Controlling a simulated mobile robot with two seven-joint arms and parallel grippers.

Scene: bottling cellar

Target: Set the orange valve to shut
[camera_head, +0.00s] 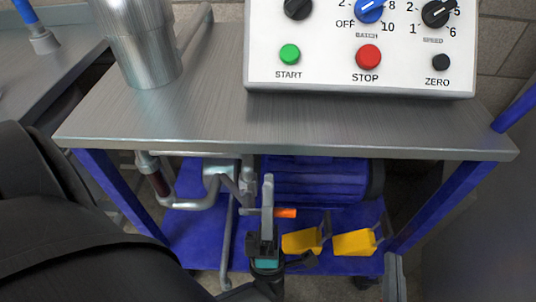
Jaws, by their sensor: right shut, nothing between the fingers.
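The orange valve handle (286,212) shows low under the table, as a short bar lying crosswise in the picture. A grey metal part of the pipework (249,195) is just left of it. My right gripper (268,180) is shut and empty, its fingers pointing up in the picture. The fingers cross in front of the handle's left end and hide part of it. I cannot tell whether they touch it. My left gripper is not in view.
A steel table (210,125) with blue legs stands above the valve. It bears a control box (330,75) and a metal cylinder (148,55). Below are a blue motor (315,180), two yellow wedges (300,241) and a blue lower shelf (205,232).

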